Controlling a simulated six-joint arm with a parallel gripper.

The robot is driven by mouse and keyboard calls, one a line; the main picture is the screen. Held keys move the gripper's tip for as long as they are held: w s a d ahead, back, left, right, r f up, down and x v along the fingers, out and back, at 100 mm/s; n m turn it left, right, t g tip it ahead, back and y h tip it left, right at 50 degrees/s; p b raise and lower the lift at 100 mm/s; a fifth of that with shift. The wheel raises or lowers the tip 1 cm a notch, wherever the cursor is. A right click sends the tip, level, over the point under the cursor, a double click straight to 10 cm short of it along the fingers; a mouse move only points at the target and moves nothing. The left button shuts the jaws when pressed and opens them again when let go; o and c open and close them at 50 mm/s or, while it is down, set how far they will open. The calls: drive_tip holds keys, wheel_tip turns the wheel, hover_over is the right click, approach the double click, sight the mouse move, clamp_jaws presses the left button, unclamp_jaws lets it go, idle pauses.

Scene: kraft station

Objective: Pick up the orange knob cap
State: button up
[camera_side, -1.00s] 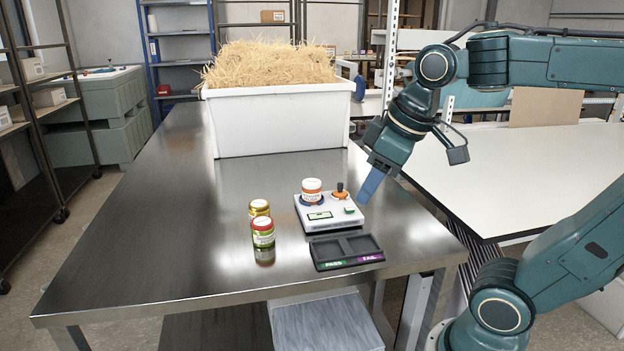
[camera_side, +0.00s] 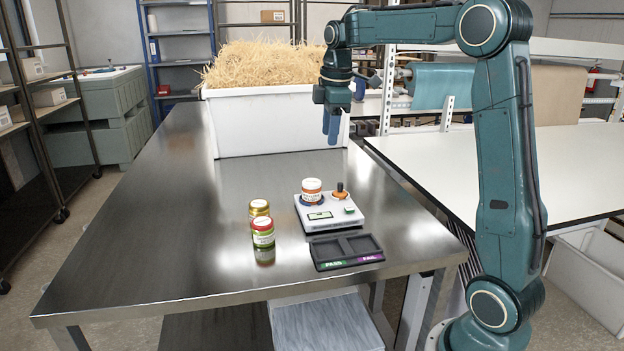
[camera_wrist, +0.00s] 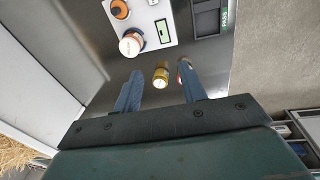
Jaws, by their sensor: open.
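The orange knob cap (camera_side: 338,196) is on the right rear of a small white device (camera_side: 330,218), with a dark knob standing at it. In the wrist view the orange cap (camera_wrist: 119,8) is at the top left, cut by the frame edge. My gripper (camera_side: 331,138) is open and empty, pointing down in front of the white bin. It is high above the table and behind the device.
A white-lidded jar with an orange band (camera_side: 312,185) stands on the device, left of the cap. Gold-lidded (camera_side: 259,208) and red-labelled (camera_side: 263,232) jars stand further left. A black PASS/FAIL tray (camera_side: 346,250) lies in front. A straw-filled white bin (camera_side: 280,122) stands behind.

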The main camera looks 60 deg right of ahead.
sight(340, 183)
drive_tip(key=w+d+f+n, duration=0.1)
drive_tip(key=d+f, duration=0.2)
drive_tip(key=d, duration=0.3)
drive_tip(key=w+d+f+n+g, duration=0.1)
drive_tip(key=w+d+f+n, duration=0.1)
drive_tip(key=d, duration=0.5)
drive_tip(key=shift+w+f+n+y, duration=0.3)
drive_tip(key=shift+f+y, duration=0.1)
drive_tip(key=shift+f, duration=0.4)
drive_tip(key=shift+d, duration=0.1)
drive_tip(key=shift+s+f, duration=0.1)
drive_tip(key=shift+f, duration=6.8)
drive_tip(key=c, duration=0.7)
drive_tip(key=shift+o, duration=0.2)
drive_tip(key=shift+r, duration=0.15)
wheel_tip(340, 183, up, 20)
